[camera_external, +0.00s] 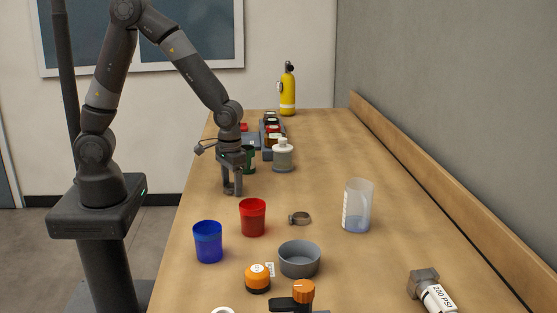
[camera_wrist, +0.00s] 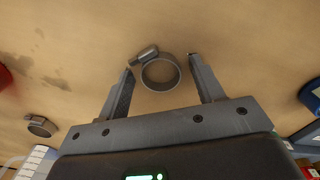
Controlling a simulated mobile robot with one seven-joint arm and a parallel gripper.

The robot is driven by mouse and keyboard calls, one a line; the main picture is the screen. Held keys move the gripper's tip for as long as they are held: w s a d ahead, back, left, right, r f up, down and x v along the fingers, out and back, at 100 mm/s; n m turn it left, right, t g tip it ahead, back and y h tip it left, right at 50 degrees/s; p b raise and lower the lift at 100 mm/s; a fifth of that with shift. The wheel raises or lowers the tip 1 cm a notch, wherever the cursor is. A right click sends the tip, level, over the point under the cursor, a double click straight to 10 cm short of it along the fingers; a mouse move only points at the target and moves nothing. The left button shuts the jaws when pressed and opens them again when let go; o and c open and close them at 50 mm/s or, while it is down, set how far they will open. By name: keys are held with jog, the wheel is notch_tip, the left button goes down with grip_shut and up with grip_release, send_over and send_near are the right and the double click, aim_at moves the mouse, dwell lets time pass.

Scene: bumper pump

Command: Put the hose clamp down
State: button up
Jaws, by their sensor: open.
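My gripper (camera_external: 232,192) is open, pointing down just above or at the table top (camera_external: 330,160). In the wrist view, a grey metal hose clamp (camera_wrist: 161,86) lies between and slightly beyond the tips of my gripper (camera_wrist: 160,64). Its screw housing is close to the left finger, and a gap shows on the right. I cannot tell whether it touches the left finger. This clamp is not clear in the external view. A second hose clamp (camera_external: 299,218) lies on the table right of the red cup (camera_external: 252,217); it also shows at left in the wrist view (camera_wrist: 40,126).
A blue cup (camera_external: 208,241), grey bowl (camera_external: 300,259), orange-topped jar (camera_external: 257,279) and clear beaker (camera_external: 357,206) stand nearer the camera. A green cup (camera_external: 249,160) and white-capped bottle (camera_external: 283,156) stand behind my gripper. The table's right middle is clear.

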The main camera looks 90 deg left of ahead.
aim_at(232, 186)
notch_tip(232, 186, up, 12)
jog(key=s+a+r+m+t, duration=0.2)
jog(key=s+r, duration=0.3)
jog(key=s, duration=0.4)
jog(key=s+a+r+m+t, duration=0.2)
jog(key=s+r+m+t, duration=0.1)
jog(key=s, duration=0.6)
notch_tip(232, 186, up, 3)
jog(key=shift+a+f+m+t, duration=0.1)
jog(key=shift+a+m+t, duration=0.2)
jog(key=shift+a+m, duration=0.15)
jog(key=shift+o, duration=0.6)
